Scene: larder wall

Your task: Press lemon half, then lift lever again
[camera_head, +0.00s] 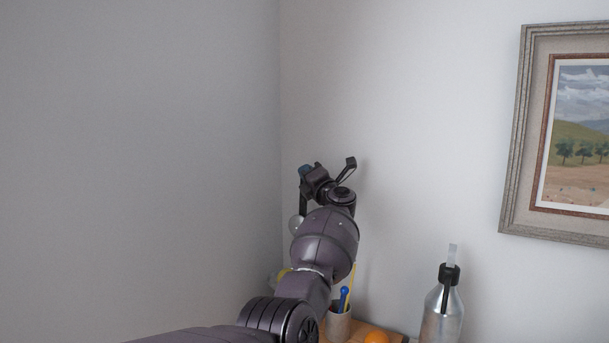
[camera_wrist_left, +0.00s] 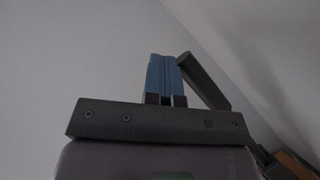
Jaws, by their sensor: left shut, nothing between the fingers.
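In the head view a dark angled bar (camera_head: 347,168), perhaps the same lever, stands right of the gripper. My arm hides the press body.
A cup (camera_head: 338,325) with a blue-topped tool stands right of my forearm. An orange fruit (camera_head: 376,338) lies on a wooden board (camera_head: 396,337). A metal bottle (camera_head: 441,318) stands further right. A framed picture (camera_head: 520,130) hangs on the wall. The upper space is free.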

